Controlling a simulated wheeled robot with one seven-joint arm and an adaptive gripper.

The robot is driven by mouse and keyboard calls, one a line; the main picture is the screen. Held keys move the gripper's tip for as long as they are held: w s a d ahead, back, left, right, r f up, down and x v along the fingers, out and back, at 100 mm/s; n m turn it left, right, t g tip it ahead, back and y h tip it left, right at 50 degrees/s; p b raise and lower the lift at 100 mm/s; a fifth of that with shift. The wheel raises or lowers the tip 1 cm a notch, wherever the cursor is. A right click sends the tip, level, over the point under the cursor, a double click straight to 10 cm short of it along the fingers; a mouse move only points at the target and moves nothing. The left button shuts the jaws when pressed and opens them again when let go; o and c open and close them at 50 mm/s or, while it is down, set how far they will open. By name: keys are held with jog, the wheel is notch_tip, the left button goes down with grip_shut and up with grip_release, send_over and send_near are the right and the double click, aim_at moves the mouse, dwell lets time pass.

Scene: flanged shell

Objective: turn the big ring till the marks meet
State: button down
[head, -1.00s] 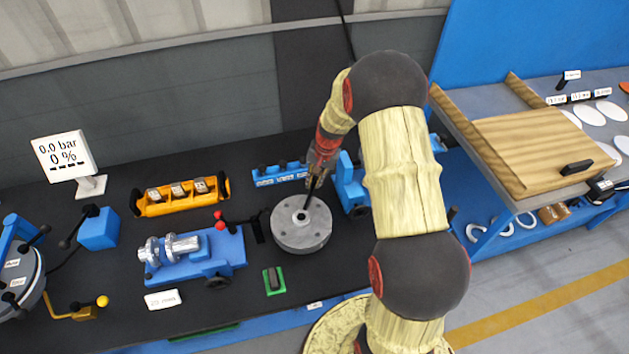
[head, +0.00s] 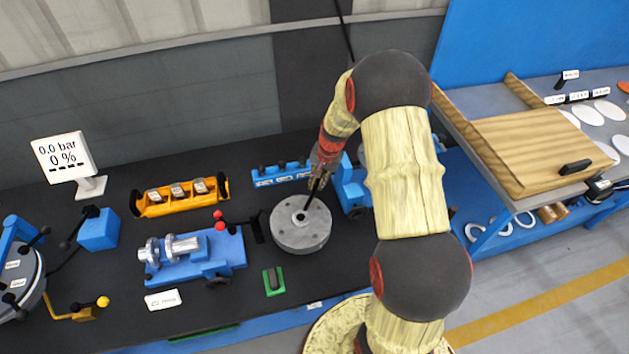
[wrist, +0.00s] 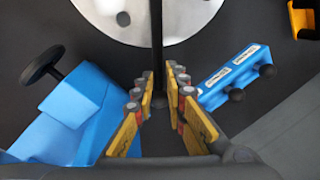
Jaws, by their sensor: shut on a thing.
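The big ring is a round grey flanged disc (head: 299,226) with a centre hole and smaller holes around it, on the dark bench in the head view. Part of its pale face (wrist: 115,18) shows at the top of the wrist view. My gripper (head: 318,178) is above the ring's back right edge. In the wrist view, my gripper (wrist: 160,98) is shut on a thin dark bar (wrist: 157,45), which runs across the disc in that picture. Whether the bar touches the ring is unclear. I cannot make out any alignment marks.
A blue block with a dark knob (wrist: 70,110) stands close to my gripper. A blue labelled rack (head: 280,176) is behind the ring. A blue fixture with a red-knobbed lever (head: 205,252) stands left, and a green-based block (head: 273,281) in front.

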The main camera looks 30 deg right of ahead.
jog(key=shift+s+d+m+h+p, duration=0.15)
jog(key=shift+s+d+m+p, duration=0.3)
jog(key=shift+s+m, duration=0.4)
jog(key=shift+s+d+m+h+p, duration=0.1)
jog(key=shift+s+d+m+p, duration=0.3)
jog(key=shift+s+m, duration=0.4)
jog(key=shift+s+d+m+h+p, duration=0.15)
jog(key=shift+s+d+m+p, duration=0.25)
jog(key=shift+s+m, duration=0.45)
jog(key=c, duration=1.9)
grip_release()
jog(key=shift+s, duration=0.1)
jog(key=shift+r, duration=0.1)
jog(key=r, duration=0.4)
jog(key=s+r, duration=0.1)
jog(key=r, duration=0.2)
jog(key=s+r, duration=0.1)
jog(key=r, duration=0.3)
jog(key=shift+s+d+r, duration=0.1)
jog(key=shift+d+r, duration=0.1)
jog(key=shift+r, duration=0.1)
